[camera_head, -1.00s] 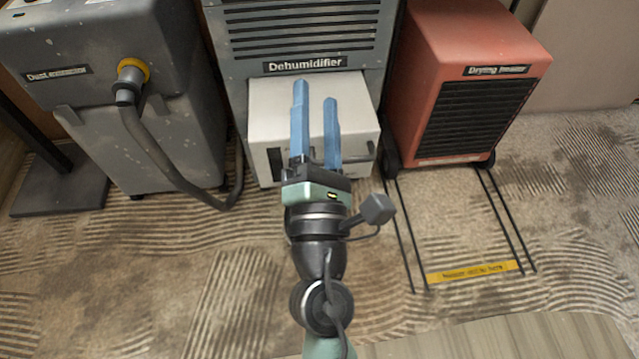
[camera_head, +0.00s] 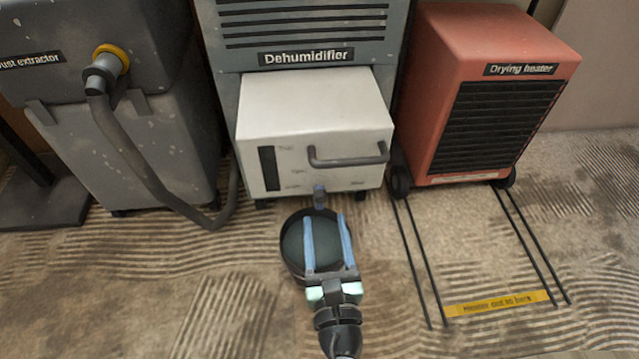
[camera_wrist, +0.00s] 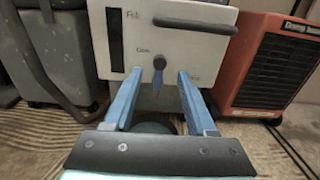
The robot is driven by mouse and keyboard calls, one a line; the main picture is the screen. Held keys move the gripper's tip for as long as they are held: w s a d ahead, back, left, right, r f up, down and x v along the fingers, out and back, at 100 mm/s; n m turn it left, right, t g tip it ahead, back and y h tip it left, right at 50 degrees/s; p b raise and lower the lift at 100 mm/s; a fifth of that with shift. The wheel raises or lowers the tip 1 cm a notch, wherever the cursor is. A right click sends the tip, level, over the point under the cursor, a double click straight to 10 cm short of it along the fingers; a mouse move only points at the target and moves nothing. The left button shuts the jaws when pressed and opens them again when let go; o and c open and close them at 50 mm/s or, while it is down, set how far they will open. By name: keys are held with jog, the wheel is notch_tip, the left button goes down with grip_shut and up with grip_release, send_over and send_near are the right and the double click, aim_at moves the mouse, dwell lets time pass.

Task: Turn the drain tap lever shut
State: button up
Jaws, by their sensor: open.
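The drain tap (camera_head: 319,196) is a small dark blue-grey fitting low on the front of the white dehumidifier tank (camera_head: 300,105). In the wrist view the tap shows a rounded head (camera_wrist: 159,62) with a narrow part hanging straight down; I cannot tell whether that is the lever or the spout. My gripper (camera_head: 325,219) is open and empty, its blue fingers pointing toward the tank. In the wrist view the tap appears between the fingertips of my gripper (camera_wrist: 160,77), beyond them and apart from them.
A round dark pan (camera_head: 291,270) stands on the carpet below the tap, partly under my gripper. The tank's handle (camera_head: 348,157) is above right of the tap. The dust extractor's hose (camera_head: 135,160) is left; the red drying heater (camera_head: 490,90) and floor rails are right.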

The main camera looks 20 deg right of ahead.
aim_at(320, 192)
jog(key=x, duration=0.9)
jog(key=shift+w, duration=0.2)
jog(key=shift+c, duration=0.4)
grip_shut()
